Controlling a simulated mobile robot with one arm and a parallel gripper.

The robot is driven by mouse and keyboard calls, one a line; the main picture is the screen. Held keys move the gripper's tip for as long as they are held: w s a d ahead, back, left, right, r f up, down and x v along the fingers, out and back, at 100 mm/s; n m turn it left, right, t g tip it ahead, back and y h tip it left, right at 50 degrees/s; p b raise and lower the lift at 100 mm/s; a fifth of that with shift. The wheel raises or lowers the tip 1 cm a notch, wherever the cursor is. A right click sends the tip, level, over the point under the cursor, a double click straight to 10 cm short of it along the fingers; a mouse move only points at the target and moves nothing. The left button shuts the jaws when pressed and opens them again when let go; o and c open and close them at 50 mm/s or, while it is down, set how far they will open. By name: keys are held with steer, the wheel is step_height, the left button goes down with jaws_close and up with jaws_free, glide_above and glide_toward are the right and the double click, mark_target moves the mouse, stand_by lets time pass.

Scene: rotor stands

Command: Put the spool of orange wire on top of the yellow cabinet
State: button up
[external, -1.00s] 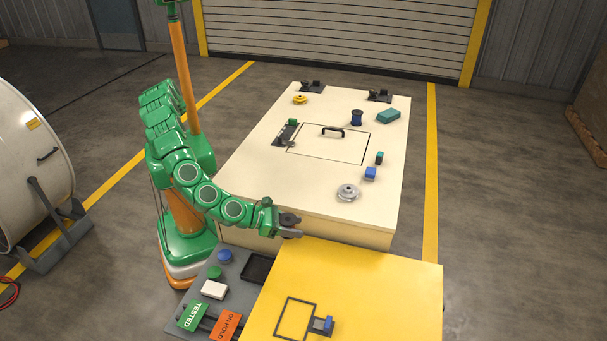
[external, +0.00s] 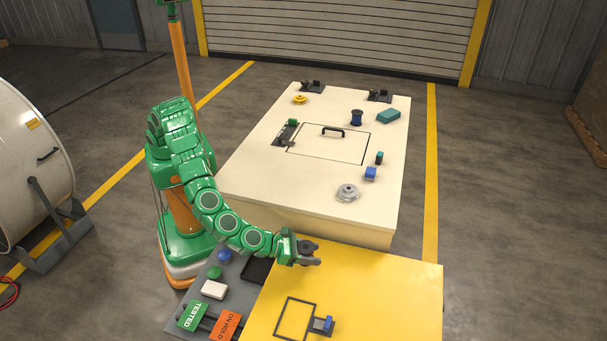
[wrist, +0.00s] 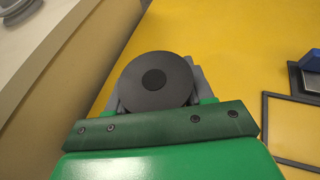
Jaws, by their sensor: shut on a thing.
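My gripper (external: 311,259) is shut on a spool with a dark round flange (external: 305,246). In the wrist view the dark disc (wrist: 156,80) sits between the grey fingers and hides most of them. No orange wire shows from these angles, so I cannot confirm its colour. The yellow cabinet (external: 385,290) stands at the front. My gripper and the spool are over its back left part; the wrist view shows the yellow top (wrist: 235,55) beneath them. The gap to the surface is hard to tell.
The yellow top bears a black outlined rectangle (external: 277,319) and a small blue item in a dark holder (external: 323,325). Its right side is clear. A cream workbench (external: 250,185) with a blue spool (external: 357,118) and other parts stands behind. A grey side shelf (external: 217,266) is at left.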

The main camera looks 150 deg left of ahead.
mark_target(311, 265)
steer(key=shift+w+a+f, duration=0.15)
steer(key=shift+w+f, duration=0.2)
steer(key=shift+f, duration=1.55)
steer(key=shift+f, duration=0.1)
steer(key=o, duration=1.2)
steer(key=shift+s+d+r, duration=0.1)
steer(key=shift+d+r, duration=0.1)
steer(key=v, duration=1.1)
steer(key=shift+s+d, duration=0.15)
steer(key=shift+d, duration=0.1)
steer(key=shift+r, duration=0.1)
